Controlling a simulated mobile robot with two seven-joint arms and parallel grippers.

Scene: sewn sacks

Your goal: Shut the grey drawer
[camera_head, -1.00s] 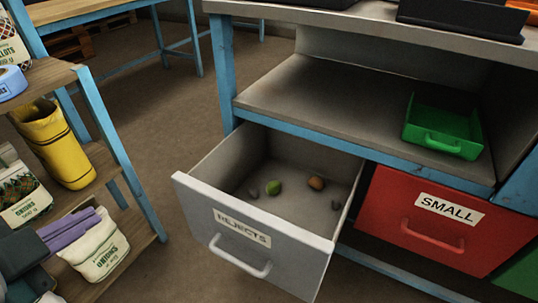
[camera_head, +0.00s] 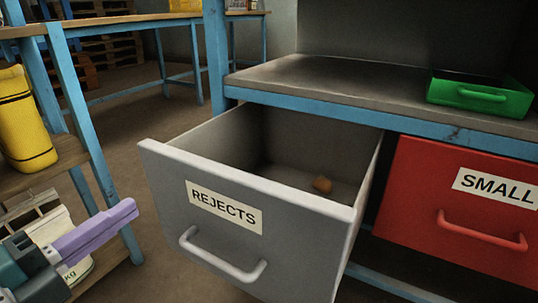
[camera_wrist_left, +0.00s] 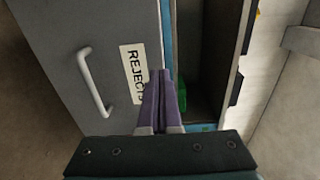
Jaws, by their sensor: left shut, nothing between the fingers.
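The grey drawer (camera_head: 250,215), labelled REJECTS, stands pulled out under the workbench. My left gripper (camera_head: 130,208), with purple fingers, is shut and empty, to the left of the drawer front in the head view. In the left wrist view, the closed fingers (camera_wrist_left: 163,88) overlap the label's edge on the drawer front (camera_wrist_left: 100,50), with the handle (camera_wrist_left: 95,82) to their left. I cannot tell whether they touch it. My right gripper is not in view.
A red drawer (camera_head: 455,210) labelled SMALL sits to the right. A green tray (camera_head: 480,94) rests on the shelf above. A wooden rack (camera_head: 70,150) with a yellow sack (camera_head: 24,120) and a pale sack (camera_head: 58,236) stands at left, close to my left arm. Floor shows between rack and bench.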

